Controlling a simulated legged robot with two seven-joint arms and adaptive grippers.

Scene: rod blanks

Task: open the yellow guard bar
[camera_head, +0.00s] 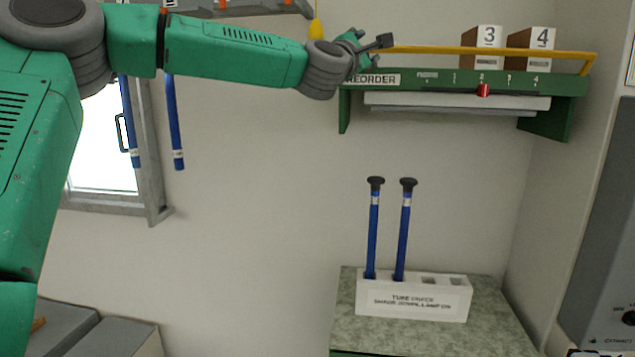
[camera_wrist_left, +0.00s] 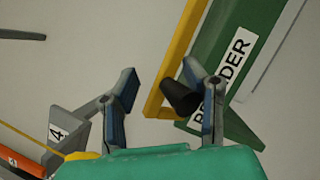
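The yellow guard bar (camera_head: 480,50) runs across the front of the green reorder shelf (camera_head: 555,85) at the upper right. In the left wrist view the bar (camera_wrist_left: 182,55) and its bent end lie beyond the fingers. A dark cylindrical grip (camera_wrist_left: 180,97) by the bar's end lies between the fingers, close to the right-hand finger; I cannot tell whether they touch. My left gripper (camera_wrist_left: 161,80) is open, with its fingers apart. In the head view my left gripper (camera_head: 367,48) is at the shelf's left end, partly hiding the bar's end. My right gripper is not in view.
Boxes marked 3 (camera_head: 483,45) and 4 (camera_head: 533,45) stand behind the bar. A red slider (camera_head: 483,90) is on the shelf's front. Below, a white tube rack (camera_head: 412,297) holds two blue rods. A yellow pendant (camera_head: 315,28) hangs near my left wrist.

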